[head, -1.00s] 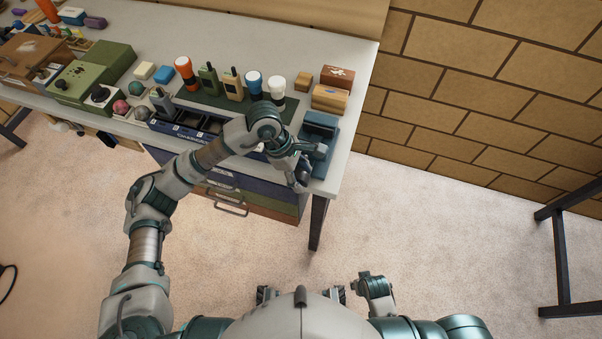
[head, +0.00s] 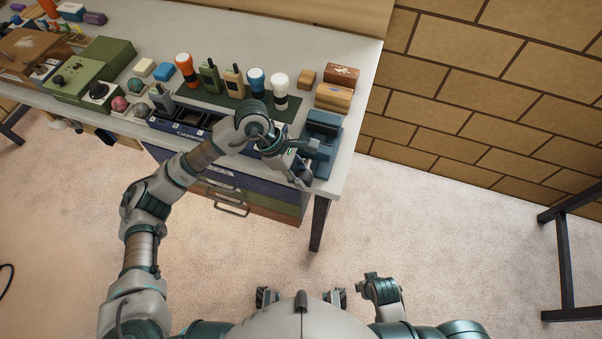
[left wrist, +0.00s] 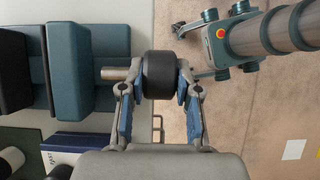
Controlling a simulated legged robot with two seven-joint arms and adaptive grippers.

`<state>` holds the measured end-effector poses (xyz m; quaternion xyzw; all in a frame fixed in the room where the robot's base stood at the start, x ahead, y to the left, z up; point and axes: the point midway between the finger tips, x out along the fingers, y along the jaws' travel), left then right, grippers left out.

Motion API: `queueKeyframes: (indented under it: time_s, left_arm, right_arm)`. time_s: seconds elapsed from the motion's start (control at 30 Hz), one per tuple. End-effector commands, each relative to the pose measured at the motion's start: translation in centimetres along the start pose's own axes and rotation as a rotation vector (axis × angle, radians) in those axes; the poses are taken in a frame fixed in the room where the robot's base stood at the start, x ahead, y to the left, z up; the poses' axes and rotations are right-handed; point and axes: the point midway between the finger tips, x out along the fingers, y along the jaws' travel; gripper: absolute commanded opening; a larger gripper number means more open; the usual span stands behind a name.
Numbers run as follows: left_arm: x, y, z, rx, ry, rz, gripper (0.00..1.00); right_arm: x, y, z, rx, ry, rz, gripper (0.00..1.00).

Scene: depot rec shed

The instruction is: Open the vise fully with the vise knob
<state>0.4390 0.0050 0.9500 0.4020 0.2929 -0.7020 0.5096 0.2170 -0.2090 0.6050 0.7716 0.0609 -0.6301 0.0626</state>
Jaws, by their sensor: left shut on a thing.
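The teal vise (head: 323,128) stands at the right end of the workbench. In the left wrist view its blocks (left wrist: 82,62) fill the left side, close together; I cannot tell the exact jaw gap. A metal shaft (left wrist: 118,73) runs from the vise to a black round vise knob (left wrist: 160,75). My left gripper (head: 300,176) is at the bench's front edge, beside the vise. In the left wrist view my left gripper (left wrist: 159,84) is shut on the knob, one finger on each side. The hand hides the knob in the head view.
Radios and flashlights stand on a green mat (head: 219,100) left of the vise. Wooden boxes (head: 333,96) sit behind it. A drawer unit (head: 250,195) is under the bench. The floor (head: 420,230) to the right is clear up to a dark metal frame (head: 566,270).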

Motion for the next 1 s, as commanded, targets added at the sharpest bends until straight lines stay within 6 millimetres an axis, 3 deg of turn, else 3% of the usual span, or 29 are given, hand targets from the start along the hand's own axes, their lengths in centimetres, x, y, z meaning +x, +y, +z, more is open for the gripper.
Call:
queueKeyframes:
  time_s: [0.23,0.47,0.7,1.0]
  left_arm:
    - [0.3,0.1,-0.4,-0.002,-0.144,0.002,0.0]
    - [0.3,0.1,-0.6,-0.002,-0.271,0.001,0.0]
    - [0.1,0.1,-0.8,-0.002,-0.395,0.002,0.0]
    - [-0.2,0.1,-0.8,0.001,-0.477,0.006,0.0]
  right_arm:
    - [-5.3,0.1,0.1,0.004,0.016,0.0,0.4]
    - [-4.2,-0.9,-6.8,-0.005,0.34,-0.02,0.4]
    - [-5.4,-1.9,-12.9,-0.009,0.664,-0.043,0.4]
    - [-7.4,-2.5,-16.4,-0.008,0.887,-0.06,0.4]
